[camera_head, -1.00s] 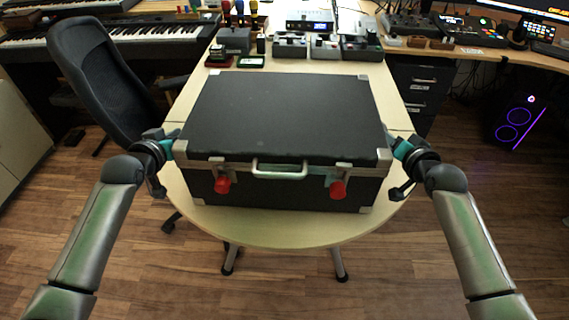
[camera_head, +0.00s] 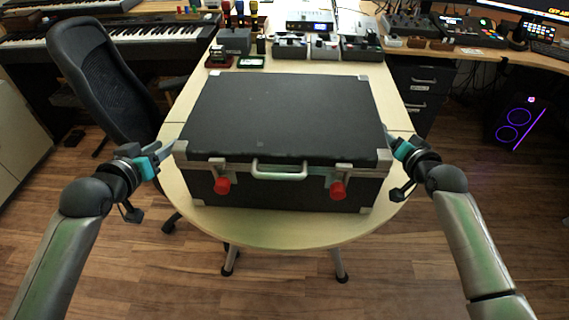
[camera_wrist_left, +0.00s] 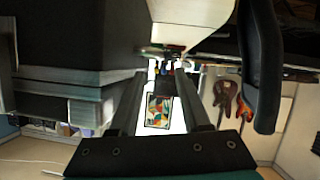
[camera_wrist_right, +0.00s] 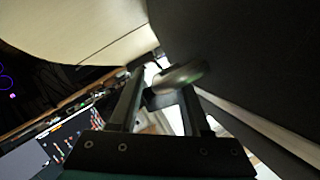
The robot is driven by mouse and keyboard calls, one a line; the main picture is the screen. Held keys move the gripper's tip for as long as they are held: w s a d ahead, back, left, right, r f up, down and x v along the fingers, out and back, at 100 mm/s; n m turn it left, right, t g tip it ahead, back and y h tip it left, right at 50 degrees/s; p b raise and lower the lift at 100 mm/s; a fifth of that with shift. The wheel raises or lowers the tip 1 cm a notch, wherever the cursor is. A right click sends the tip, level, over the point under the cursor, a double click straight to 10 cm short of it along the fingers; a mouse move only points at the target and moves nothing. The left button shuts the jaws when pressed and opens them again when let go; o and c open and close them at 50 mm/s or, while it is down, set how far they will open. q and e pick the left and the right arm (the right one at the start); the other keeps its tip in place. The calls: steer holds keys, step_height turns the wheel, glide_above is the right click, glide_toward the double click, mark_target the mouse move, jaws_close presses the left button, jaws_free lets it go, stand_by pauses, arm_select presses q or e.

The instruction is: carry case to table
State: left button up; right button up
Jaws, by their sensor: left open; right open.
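The black case (camera_head: 280,118) with metal edges, a front handle (camera_head: 279,171) and two red latches (camera_head: 222,186) (camera_head: 338,190) lies closed and flat on the near end of the pale wooden table (camera_head: 275,232). My left gripper (camera_head: 166,150) is open and empty, just left of the case with a small gap. In the left wrist view the case wall (camera_wrist_left: 60,50) is beside the fingers. My right gripper (camera_head: 393,147) is open at the case's right side. In the right wrist view a grey rounded bar (camera_wrist_right: 176,79) shows by its fingertips; I cannot tell if they touch.
A black office chair (camera_head: 95,80) stands left of the table. Several small devices and bottles (camera_head: 290,45) stand at the table's far end. A drawer cabinet (camera_head: 415,90) and a desk (camera_head: 480,50) are at right. Floor (camera_head: 120,270) in front is clear.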

steer(key=shift+s, duration=0.15)
arm_select(q)
steer(key=v, duration=0.4)
arm_select(e)
steer(key=v, duration=1.1)
steer(key=shift+s+r, duration=0.15)
steer(key=shift+s, duration=0.2)
steer(key=shift+d, duration=0.1)
